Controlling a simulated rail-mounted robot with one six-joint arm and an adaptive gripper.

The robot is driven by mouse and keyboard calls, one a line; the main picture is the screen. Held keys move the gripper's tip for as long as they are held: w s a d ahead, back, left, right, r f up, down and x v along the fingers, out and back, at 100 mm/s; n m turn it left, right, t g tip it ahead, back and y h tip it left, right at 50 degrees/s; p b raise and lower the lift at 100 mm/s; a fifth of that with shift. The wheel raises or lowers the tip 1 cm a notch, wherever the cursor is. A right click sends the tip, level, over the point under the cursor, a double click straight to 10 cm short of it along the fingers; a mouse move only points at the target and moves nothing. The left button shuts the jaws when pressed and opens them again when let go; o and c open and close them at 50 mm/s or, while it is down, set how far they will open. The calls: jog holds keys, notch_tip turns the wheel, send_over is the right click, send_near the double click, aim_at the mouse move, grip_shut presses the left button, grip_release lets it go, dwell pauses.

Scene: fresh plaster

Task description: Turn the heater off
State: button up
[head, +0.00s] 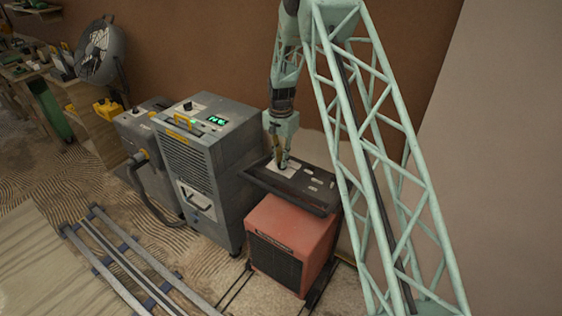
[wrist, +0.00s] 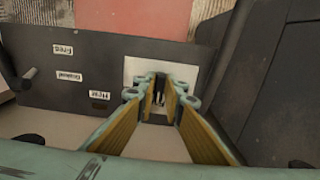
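The heater (head: 297,238) is a red box with a dark front grille, and a dark control panel (head: 318,195) lies across its top. In the wrist view the panel (wrist: 110,58) carries several white labels and a white plate (wrist: 188,70). A small dark knob or switch (wrist: 158,93) shows on this plate. My gripper (head: 282,166) points down at the plate; in the wrist view its fingertips (wrist: 159,92) are close together, one on each side of the dark piece. Whether they touch it is hidden, and so is its exact setting.
A grey dehumidifier-like unit (head: 212,160) with a green lit display stands close left of the heater. A smaller grey machine with a hose (head: 150,150) is beside it. Metal rails (head: 130,268) lie on the floor in front. A brown wall is behind.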

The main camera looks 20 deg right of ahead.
grip_shut()
jog(key=shift+n, duration=0.5)
jog(key=n, duration=0.4)
jog(key=shift+s+d+n+p, duration=0.15)
jog(key=shift+n+p, duration=0.15)
jog(key=n, duration=0.6)
jog(key=shift+d, duration=0.2)
jog(key=shift+n, duration=0.3)
jog(key=o, duration=0.5)
grip_release()
